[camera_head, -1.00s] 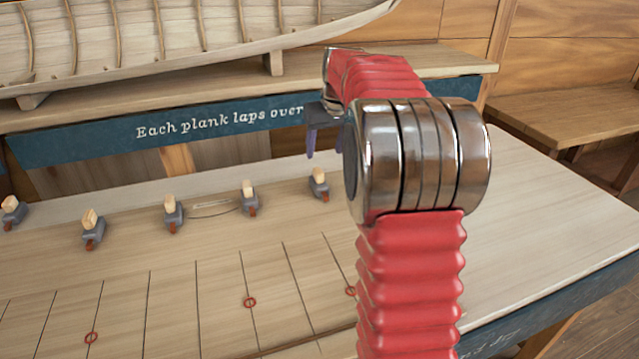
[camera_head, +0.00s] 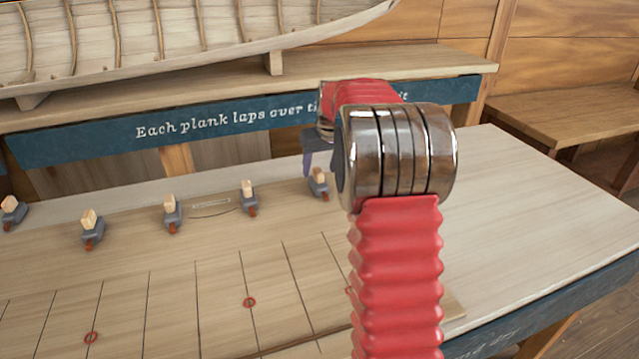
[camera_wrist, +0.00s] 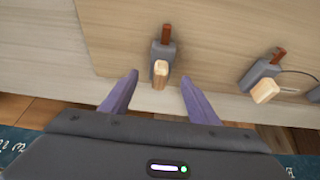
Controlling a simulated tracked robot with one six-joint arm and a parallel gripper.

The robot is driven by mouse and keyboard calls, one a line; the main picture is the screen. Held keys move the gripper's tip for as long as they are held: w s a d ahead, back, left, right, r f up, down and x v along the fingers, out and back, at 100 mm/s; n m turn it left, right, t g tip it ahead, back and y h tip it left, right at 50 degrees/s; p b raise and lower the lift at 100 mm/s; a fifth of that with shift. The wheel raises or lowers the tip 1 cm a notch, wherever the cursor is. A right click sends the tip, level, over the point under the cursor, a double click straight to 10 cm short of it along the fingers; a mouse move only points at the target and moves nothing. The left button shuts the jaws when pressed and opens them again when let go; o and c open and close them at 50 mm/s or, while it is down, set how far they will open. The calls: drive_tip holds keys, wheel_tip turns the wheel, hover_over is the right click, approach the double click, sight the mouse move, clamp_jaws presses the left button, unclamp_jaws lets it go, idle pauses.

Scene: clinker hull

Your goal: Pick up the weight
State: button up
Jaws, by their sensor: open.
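Several weights stand in a row along the back of the bench board, each a grey body with a pale wooden block on top and a reddish-brown tip. The rightmost weight (camera_head: 318,184) is just below my gripper (camera_head: 318,162) in the head view. In the wrist view this weight (camera_wrist: 161,60) lies ahead of and between the purple fingers of my gripper (camera_wrist: 158,82), which are open and empty. The wooden block reaches toward the gap between the fingertips. A second weight (camera_wrist: 262,75) is to the right there. I cannot tell the exact height of the fingers above the board.
The board (camera_head: 200,285) has dark lines and red rings. A lettered blue panel (camera_head: 220,128) and a shelf with a planked hull (camera_head: 170,30) rise behind the row. The bench top (camera_head: 520,210) at right is clear.

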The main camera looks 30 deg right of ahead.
sight(319, 172)
drive_tip(key=shift+x, duration=2.55)
drive_tip(key=shift+c, duration=0.6)
clamp_jaws()
